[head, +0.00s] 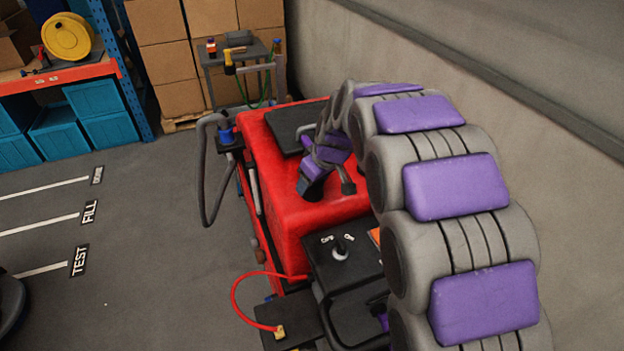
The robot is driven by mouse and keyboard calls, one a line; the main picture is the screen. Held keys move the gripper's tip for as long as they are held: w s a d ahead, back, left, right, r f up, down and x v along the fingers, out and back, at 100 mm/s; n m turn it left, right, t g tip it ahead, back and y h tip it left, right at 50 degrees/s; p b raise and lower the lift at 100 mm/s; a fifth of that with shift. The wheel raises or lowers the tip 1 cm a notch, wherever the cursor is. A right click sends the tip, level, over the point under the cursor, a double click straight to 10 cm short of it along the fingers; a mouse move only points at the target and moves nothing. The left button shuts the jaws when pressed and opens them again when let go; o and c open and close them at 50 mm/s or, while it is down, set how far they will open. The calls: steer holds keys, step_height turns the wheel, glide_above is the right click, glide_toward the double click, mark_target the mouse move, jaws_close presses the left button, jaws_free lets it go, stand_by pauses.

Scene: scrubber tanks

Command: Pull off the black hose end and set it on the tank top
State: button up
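The red tank (285,200) stands in the middle of the head view, with a black lid (288,125) at its far end. My arm curves in from the right, and my gripper (328,186) is low over the tank top. A dark, purple-padded finger points down there. A dark stub stands just right of it; I cannot tell whether it is the other finger or a hose part. A grey hose (203,175) hangs in a loop off the tank's far left side, by a blue fitting (226,134). I cannot make out a distinct black hose end.
A black control panel (342,250) with a knob is at the tank's near end. A red cable (236,296) loops beside it. Behind stand a grey cart (240,62), cardboard boxes (160,60) and a shelf (75,72). A wall is right; floor at left is mostly clear.

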steer(key=o, duration=1.5)
steer(key=shift+r, duration=0.1)
steer(key=shift+r+p, duration=1.5)
steer(key=shift+r, duration=2.45)
steer(key=s+d+f+m+g+h, duration=0.1)
steer(key=s+d+m, duration=0.2)
steer(key=s, duration=1)
steer(key=s+d+f+m+g+h, duration=0.1)
steer(key=s+d, duration=0.6)
steer(key=s, duration=0.7)
steer(key=s+d+f+m+g+h, duration=0.1)
steer(key=s+d+m, duration=0.4)
steer(key=s, duration=0.9)
steer(key=shift+d+f+g, duration=0.15)
steer(key=shift+f+g, duration=0.6)
steer(key=shift+g, duration=0.25)
